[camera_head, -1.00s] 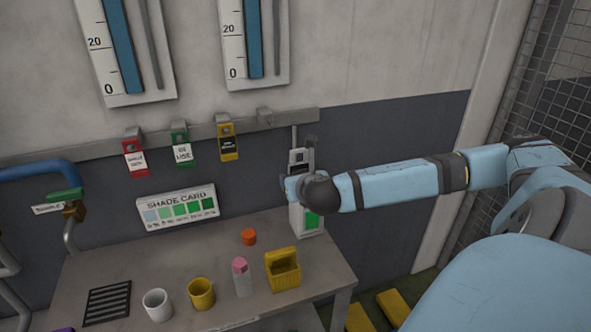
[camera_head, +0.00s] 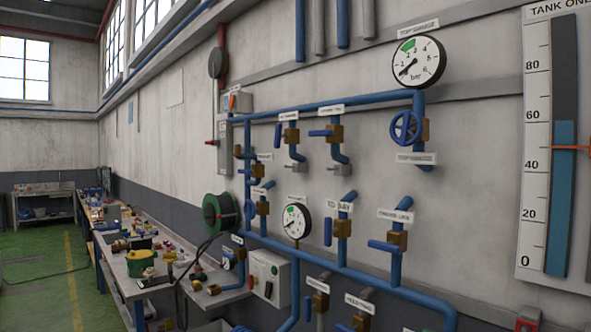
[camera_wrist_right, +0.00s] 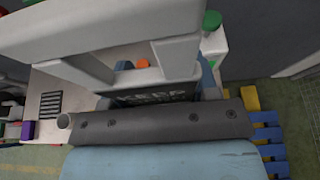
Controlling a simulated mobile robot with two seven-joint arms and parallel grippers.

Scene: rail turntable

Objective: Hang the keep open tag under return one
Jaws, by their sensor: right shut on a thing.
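My right gripper (camera_wrist_right: 140,62) shows only in the right wrist view, with its two pale fingers pointing up the picture. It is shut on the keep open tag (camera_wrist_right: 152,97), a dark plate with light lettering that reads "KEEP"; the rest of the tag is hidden. In the head view, a wall of blue pipes carries several brass valves with blue handles, such as one at the upper middle (camera_head: 291,135) and one lower right (camera_head: 396,239). Small white labels sit beside them, mostly too small to read, so I cannot tell which is return one. My left gripper is not in view.
A round gauge (camera_head: 418,61) and a blue handwheel (camera_head: 406,128) are at the upper right, beside the tank one level scale (camera_head: 548,150). A green hose reel (camera_head: 220,213) and a switch box (camera_head: 268,277) sit lower left. A cluttered bench (camera_head: 165,262) runs along the wall; green floor lies left.

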